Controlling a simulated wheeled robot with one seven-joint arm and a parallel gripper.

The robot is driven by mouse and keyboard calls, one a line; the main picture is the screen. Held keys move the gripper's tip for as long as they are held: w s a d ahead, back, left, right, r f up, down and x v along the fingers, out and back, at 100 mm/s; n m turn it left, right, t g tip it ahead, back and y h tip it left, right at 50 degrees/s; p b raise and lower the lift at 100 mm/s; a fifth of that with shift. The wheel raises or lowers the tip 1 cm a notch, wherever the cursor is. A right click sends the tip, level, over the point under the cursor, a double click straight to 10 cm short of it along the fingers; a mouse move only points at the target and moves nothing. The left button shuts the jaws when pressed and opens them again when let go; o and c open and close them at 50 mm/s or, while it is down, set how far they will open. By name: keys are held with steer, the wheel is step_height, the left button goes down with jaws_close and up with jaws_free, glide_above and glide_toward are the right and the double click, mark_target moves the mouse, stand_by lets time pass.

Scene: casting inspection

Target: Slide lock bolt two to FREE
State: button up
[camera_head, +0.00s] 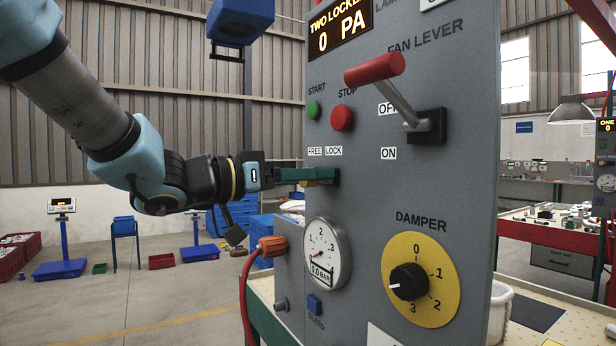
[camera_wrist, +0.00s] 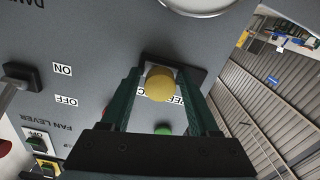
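The lock bolt's yellow knob (camera_wrist: 160,84) stands out from a dark slot plate (camera_wrist: 196,74) on the grey panel. In the wrist view the panel is upside down, and the knob sits nearer the plate's left end, the LOCK side. My gripper (camera_wrist: 161,76) has its green fingers on either side of the knob, with narrow gaps showing, so it looks open around it. In the head view my gripper (camera_head: 328,175) reaches the panel from the left, just below the FREE label (camera_head: 315,151) and LOCK label (camera_head: 334,150). Its fingers hide most of the bolt there.
Above are the green START button (camera_head: 314,110), red STOP button (camera_head: 342,118) and red-handled fan lever (camera_head: 375,69). Below are the pressure gauge (camera_head: 327,254), damper dial (camera_head: 420,281) and blue BLEED button (camera_head: 314,304). The display (camera_head: 341,28) reads "TWO LOCKED", partly cut off, and 0 PA.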

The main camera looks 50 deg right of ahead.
jaws_close()
stand_by(0.5)
steer(key=shift+w+d+r+p, duration=0.2)
steer(key=shift+w+p, duration=0.1)
steer(key=shift+w, duration=0.15)
steer(key=w, duration=0.1)
steer(key=w+d+p, duration=0.1)
steer(key=w, duration=0.1)
steer(key=shift+f, duration=0.1)
steer(key=shift+o, duration=1.2)
jaws_free()
steer(key=shift+f, duration=0.1)
